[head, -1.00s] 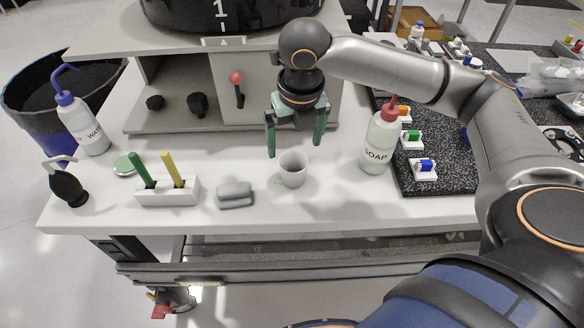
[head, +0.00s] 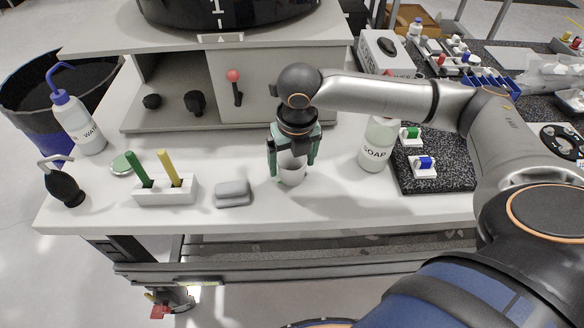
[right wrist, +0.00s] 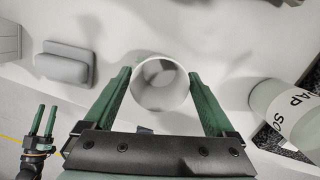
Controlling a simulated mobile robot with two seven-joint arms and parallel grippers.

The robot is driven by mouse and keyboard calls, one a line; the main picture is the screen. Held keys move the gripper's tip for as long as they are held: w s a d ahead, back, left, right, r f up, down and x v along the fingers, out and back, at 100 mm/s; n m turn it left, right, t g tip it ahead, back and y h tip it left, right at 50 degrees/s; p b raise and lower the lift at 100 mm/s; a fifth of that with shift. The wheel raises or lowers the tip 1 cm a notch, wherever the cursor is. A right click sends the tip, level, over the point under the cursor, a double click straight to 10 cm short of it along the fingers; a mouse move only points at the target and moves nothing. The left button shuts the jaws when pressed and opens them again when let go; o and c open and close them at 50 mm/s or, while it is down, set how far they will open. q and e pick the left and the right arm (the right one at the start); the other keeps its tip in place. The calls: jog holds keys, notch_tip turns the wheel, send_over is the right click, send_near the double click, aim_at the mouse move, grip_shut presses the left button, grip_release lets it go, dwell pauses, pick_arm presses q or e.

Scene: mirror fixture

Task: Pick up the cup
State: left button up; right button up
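The white cup (head: 291,175) stands upright on the white bench top, partly hidden by my right gripper in the head view. In the right wrist view I look down into the cup's round mouth (right wrist: 160,86). My right gripper (head: 293,169) is open and points down, with one green finger on each side of the cup. In the right wrist view its fingers (right wrist: 158,80) show small gaps to the cup wall. My left gripper (right wrist: 44,121) shows small at the lower left of the right wrist view, open and empty; it is out of the head view.
A grey block (head: 233,194) lies left of the cup, with a pen holder (head: 166,190) beyond it. A soap bottle (head: 376,146) stands close on the right, beside a black speckled mat (head: 440,180). A grey fixture with a red-knobbed lever (head: 234,78) stands behind. The bench front is clear.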

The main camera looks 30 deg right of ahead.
jog(key=c, duration=1)
jog(key=shift+r, duration=0.1)
jog(key=shift+r, duration=0.6)
notch_tip(320, 180, up, 2)
jog(key=shift+s+a+r, duration=0.1)
jog(key=shift+s+r, duration=0.05)
jog(key=shift+r, duration=0.1)
jog(key=s+a+r, duration=0.4)
jog(key=s+r, duration=0.5)
jog(key=s, duration=0.4)
jog(key=shift+r, duration=0.15)
